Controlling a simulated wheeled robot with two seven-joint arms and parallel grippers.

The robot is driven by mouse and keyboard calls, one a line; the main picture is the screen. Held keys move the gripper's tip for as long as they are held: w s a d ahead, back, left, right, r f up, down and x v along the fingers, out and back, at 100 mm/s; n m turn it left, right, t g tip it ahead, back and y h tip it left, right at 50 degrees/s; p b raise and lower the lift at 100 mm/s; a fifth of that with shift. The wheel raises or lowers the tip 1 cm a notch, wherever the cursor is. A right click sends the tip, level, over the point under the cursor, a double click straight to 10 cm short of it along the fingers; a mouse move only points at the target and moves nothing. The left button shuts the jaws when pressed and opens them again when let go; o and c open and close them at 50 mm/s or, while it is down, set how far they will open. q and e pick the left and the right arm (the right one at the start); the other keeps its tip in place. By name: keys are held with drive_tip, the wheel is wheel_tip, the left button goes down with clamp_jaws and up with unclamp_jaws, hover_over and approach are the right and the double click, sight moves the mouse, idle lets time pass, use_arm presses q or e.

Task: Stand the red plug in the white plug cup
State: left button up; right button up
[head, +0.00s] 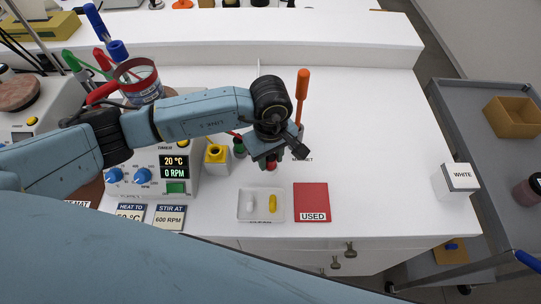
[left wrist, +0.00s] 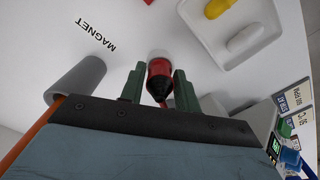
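The red plug (left wrist: 159,72), red with a dark tapered end, sits between the fingers of my left gripper (left wrist: 158,82) in the left wrist view. The fingers lie close against both its sides, and the gripper looks shut on it. In the head view the left gripper (head: 270,160) is low over the white table, with a bit of red showing under it. A pale rounded shape (left wrist: 158,53) shows just beyond the plug; I cannot tell whether it is the white plug cup or whether the plug touches it. My right gripper is not in view.
A white tray (head: 243,217) holds a white and a yellow capsule, beside a red USED mat (head: 312,203). A grey holder (left wrist: 80,75) stands beside the gripper near the MAGNET label.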

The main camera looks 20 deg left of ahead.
use_arm(q)
drive_tip(key=o, duration=0.4)
drive_tip(key=shift+c, duration=0.2)
drive_tip(key=shift+r, duration=0.1)
wheel_tip(320, 180, up, 13)
drive_tip(key=b, duration=0.1)
drive_tip(key=shift+r, duration=0.15)
idle(0.4)
